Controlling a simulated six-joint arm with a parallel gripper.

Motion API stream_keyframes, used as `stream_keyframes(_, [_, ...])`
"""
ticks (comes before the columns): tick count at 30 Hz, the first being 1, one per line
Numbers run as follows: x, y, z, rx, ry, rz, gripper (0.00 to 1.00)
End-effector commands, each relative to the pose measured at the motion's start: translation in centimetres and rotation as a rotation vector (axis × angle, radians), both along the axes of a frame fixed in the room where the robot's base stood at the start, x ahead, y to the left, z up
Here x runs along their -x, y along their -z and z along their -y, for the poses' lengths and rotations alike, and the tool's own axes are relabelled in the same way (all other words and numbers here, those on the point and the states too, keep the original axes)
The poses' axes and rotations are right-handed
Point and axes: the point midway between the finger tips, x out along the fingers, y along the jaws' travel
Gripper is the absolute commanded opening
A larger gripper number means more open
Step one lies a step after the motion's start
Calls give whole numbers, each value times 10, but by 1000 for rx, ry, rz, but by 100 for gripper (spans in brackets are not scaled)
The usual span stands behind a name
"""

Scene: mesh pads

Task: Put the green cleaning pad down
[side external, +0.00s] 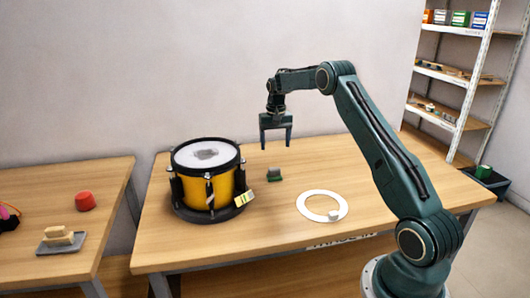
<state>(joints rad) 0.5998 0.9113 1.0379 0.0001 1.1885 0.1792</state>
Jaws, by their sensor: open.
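A small green cleaning pad (274,174) lies on the wooden table, to the right of a yellow drum-shaped device (225,189) with a pale mesh top. My gripper (275,146) is open and points down in the air, apart from the pad, which shows below it in the picture. Nothing shows between its fingers. A grey smudge (207,153) is on the mesh top.
A white ring (305,211) lies on the table with a small pale block (334,215) at its lower right. A shelf (452,77) stands back right.

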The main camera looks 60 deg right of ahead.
Motion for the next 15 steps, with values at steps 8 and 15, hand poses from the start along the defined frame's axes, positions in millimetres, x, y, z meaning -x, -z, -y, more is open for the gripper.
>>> stream_keyframes(8, [1,-47,-37,23,-64,36,74])
stream_keyframes(15, [16,-105,-92,53,-158,86,74])
